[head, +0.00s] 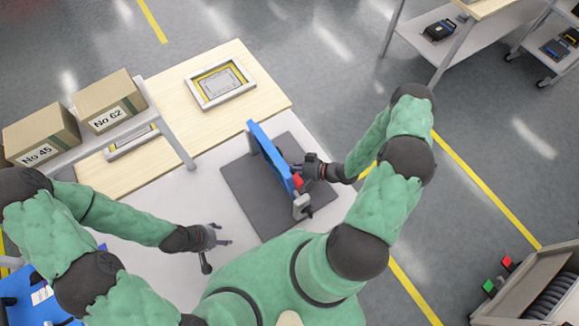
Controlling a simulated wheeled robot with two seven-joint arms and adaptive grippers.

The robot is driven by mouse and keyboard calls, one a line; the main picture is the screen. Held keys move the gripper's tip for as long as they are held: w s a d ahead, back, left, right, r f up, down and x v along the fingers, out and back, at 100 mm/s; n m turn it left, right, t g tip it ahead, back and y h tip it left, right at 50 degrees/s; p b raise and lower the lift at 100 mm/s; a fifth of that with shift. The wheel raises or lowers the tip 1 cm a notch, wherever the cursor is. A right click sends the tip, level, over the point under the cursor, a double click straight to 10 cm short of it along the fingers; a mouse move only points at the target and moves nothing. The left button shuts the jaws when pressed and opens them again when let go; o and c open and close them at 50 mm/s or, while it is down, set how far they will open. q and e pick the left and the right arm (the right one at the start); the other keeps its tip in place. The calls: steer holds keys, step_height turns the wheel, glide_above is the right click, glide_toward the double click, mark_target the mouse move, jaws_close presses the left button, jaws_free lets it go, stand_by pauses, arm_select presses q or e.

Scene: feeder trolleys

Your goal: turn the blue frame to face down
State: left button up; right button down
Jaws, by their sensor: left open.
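The blue frame (267,153) stands steeply on its edge over the dark grey mat (247,191), its long side running from upper left to lower right. A red part and a grey part show at its near end. My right gripper (297,169) is at the frame's right side, around the middle of its length, and appears shut on it; its fingertips are partly hidden against the frame. My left gripper (220,236) is open and empty over the pale table, left of and nearer than the mat, apart from the frame.
A wooden board (270,95) behind the mat bears a pale frame with a yellow inside (244,93). Cartons (108,100) stand on a raised grey rack at left. A blue item (18,290) lies at lower left. The table left of the mat is clear.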

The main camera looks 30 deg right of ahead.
stand_by(0.6)
steer(key=v, duration=1.1)
steer(key=shift+s+d, duration=0.15)
steer(key=shift+s, duration=0.1)
steer(key=shift+s+d+r, duration=0.1)
steer(key=shift+s, duration=0.05)
